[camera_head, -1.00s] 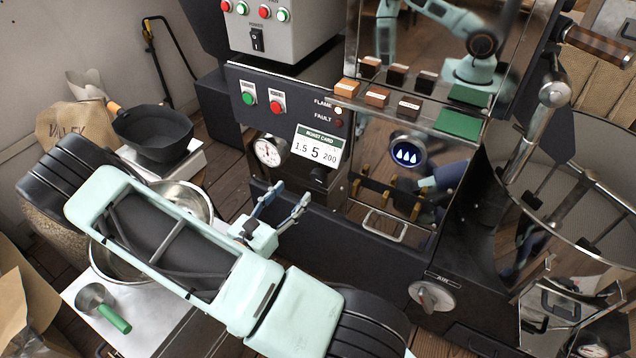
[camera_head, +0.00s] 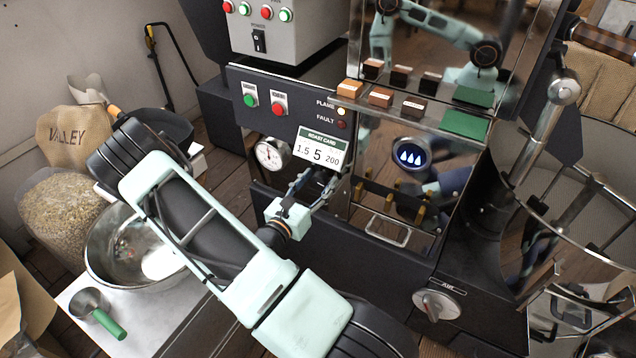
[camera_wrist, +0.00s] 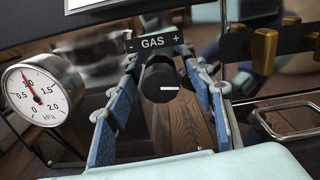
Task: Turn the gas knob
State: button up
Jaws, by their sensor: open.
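The gas knob (camera_wrist: 162,88) is a black round knob with a white index mark that lies level in the wrist view. It sits below a black label (camera_wrist: 155,41) reading GAS with a minus and a plus. My gripper (camera_wrist: 160,85) is open, with its blue-padded fingers on the left and right of the knob. I cannot tell whether the fingers touch it. In the head view my gripper (camera_head: 318,188) is at the machine's front below the roast card, and it hides most of the knob.
A pressure gauge (camera_wrist: 40,95) in kPa is left of the knob; its needle points near 1.0. The roast card (camera_head: 318,148) reads 1.5, 5, 200. Brass taps (camera_wrist: 264,52) and a metal handle (camera_wrist: 290,115) are at the right. The FLAME lamp (camera_head: 341,112) looks lit.

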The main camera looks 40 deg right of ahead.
jog(key=c, duration=1.2)
jog(key=shift+o, duration=0.2)
jog(key=shift+r, duration=0.1)
jog(key=n+p, duration=0.3)
jog(key=shift+w+r+n+p, duration=0.1)
jog(key=shift+n+p, duration=0.2)
jog(key=shift+n, duration=0.1)
jog(key=n+p, duration=0.2)
jog(key=n, duration=0.1)
jog(key=shift+f+n+p, duration=0.25)
jog(key=shift+n+p, duration=0.45)
jog(key=shift+n, duration=0.8)
